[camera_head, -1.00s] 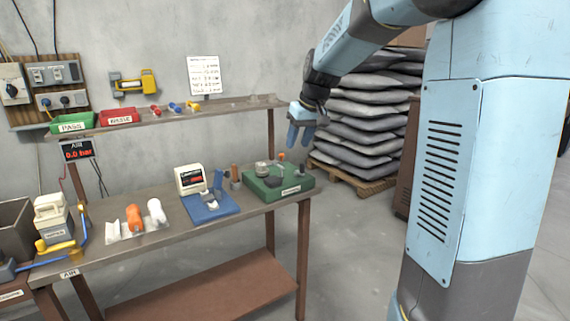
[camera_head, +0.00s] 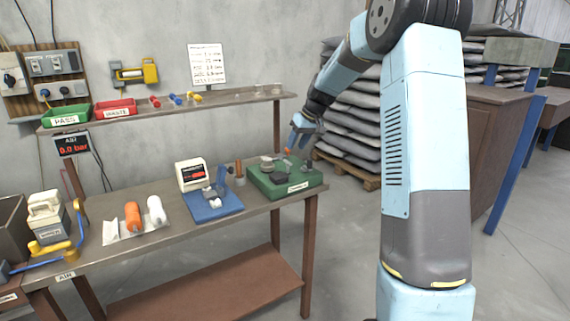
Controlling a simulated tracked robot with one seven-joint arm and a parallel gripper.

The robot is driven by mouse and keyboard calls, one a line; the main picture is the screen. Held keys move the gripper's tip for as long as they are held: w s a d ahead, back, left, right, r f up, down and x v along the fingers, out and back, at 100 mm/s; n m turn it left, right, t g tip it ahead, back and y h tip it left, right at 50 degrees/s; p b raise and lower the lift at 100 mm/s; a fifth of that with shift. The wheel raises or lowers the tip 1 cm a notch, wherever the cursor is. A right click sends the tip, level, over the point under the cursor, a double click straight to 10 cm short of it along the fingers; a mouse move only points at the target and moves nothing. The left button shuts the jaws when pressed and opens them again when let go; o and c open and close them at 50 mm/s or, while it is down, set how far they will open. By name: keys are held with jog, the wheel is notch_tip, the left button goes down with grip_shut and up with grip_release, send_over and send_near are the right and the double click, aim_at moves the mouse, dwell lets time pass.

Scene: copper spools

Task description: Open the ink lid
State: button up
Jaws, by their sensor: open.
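A green block (camera_head: 292,193) with a white label sits at the right end of the workbench. Small round grey parts (camera_head: 267,162) stand on its top; one may be the ink pot with its lid, but they are too small to tell, and I cannot see whether a lid is open or shut. My gripper (camera_head: 297,142) is blue and open, hanging just above and behind the right part of the block. It appears empty. An orange-brown upright piece (camera_head: 239,170) stands left of the block.
A blue plate (camera_head: 213,208) and a white display box (camera_head: 192,174) stand left of the block. A shelf (camera_head: 220,105) runs above the bench. Stacked grey sacks (camera_head: 350,120) stand behind my arm.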

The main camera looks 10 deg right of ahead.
aim_at(287, 162)
jog(key=x, duration=1)
grip_shut()
dwell(0.4)
